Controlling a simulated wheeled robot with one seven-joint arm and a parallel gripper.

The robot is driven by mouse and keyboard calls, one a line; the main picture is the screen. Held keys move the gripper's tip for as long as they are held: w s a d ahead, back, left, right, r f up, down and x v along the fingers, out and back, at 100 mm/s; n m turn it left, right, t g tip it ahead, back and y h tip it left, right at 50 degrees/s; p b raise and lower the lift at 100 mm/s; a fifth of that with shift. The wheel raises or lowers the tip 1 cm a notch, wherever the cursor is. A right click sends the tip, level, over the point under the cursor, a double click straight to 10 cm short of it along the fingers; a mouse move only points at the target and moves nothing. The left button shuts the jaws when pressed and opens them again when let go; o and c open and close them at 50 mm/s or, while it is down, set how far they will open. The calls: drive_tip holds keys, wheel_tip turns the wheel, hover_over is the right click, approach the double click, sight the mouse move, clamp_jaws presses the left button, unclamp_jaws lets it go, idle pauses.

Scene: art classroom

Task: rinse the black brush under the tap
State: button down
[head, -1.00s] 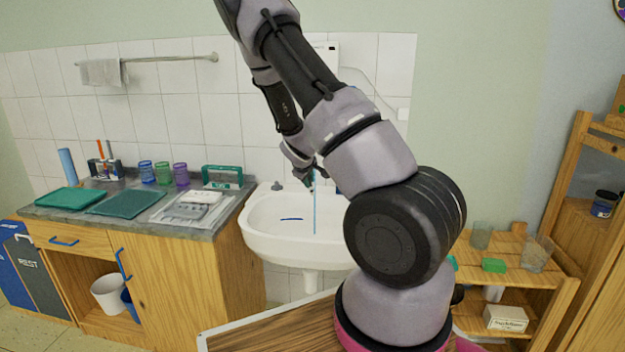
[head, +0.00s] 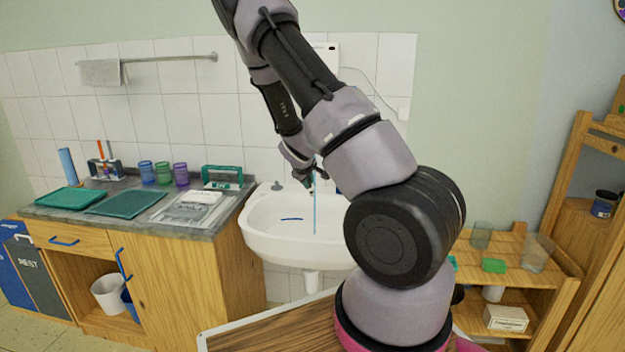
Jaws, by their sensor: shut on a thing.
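My gripper (head: 309,180) is over the white sink (head: 262,240), below the end of my arm, and points down. It is small and dark in the head view. It is shut on a thin dark thing that I take to be the black brush (head: 310,190); its outline is hard to make out. A thin light-blue vertical stream of water (head: 315,212) runs down into the basin right beside the gripper. I cannot tell whether it touches the brush. The tap is mostly hidden behind my arm. A short dark-blue streak (head: 291,219) shows in the basin.
Left of the sink, a grey counter (head: 215,222) holds green trays (head: 125,203), coloured cups (head: 163,173) and a brush rack (head: 105,168). A wooden shelf (head: 520,262) with glasses stands at the right. A wooden tabletop (head: 265,333) is in front.

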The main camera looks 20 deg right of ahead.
drive_tip(key=s+f+v, duration=0.1)
drive_tip(key=v, duration=0.6)
drive_tip(key=shift+a, duration=0.35)
idle(0.7)
